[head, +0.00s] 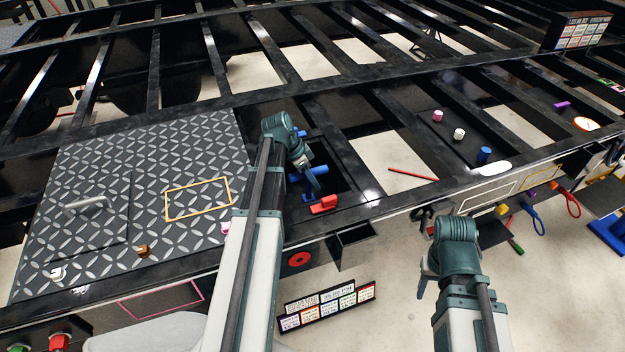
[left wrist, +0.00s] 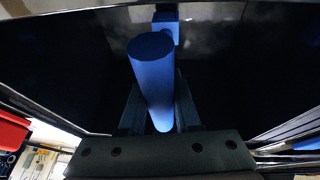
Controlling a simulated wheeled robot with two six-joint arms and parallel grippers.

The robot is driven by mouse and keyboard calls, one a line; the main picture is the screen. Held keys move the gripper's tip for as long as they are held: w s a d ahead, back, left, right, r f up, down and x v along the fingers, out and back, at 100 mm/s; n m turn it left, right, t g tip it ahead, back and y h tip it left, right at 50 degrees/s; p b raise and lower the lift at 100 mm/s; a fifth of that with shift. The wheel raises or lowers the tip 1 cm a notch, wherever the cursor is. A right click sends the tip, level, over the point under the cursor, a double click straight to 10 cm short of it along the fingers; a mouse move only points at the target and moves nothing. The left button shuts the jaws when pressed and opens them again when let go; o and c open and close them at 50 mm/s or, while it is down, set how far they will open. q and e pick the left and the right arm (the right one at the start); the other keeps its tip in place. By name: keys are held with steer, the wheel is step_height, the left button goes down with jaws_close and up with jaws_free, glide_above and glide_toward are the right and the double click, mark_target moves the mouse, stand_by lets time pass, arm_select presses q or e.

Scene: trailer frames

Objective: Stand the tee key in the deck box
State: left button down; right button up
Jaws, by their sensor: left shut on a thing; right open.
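The blue tee key (head: 318,170) is at the dark deck box (head: 342,182), an opening in the black frame. My left gripper (head: 313,187) reaches over the box and is shut on the key. In the left wrist view the key's round blue bar (left wrist: 155,75) stands out between the fingers, with a blue squared end (left wrist: 166,30) beyond it against dark walls. How deep the key sits, and whether it touches the box floor, I cannot tell. My right gripper (head: 428,275) is open and empty, low in front of the frame.
A red block (head: 323,205) lies at the box's front edge. A tread plate (head: 140,200) covers the deck to the left. A red rod (head: 412,174) and pink, white and blue cylinders (head: 484,155) are to the right. A label board (head: 327,304) stands below.

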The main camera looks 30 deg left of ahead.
arm_select(q)
steer(key=shift+f+b, duration=0.6)
steer(key=c, duration=0.5)
jaws_free()
steer(key=p+v, duration=1.2)
steer(key=v, duration=0.2)
steer(key=shift+p, duration=0.4)
steer(key=shift+f, duration=0.1)
steer(key=shift+d, duration=0.1)
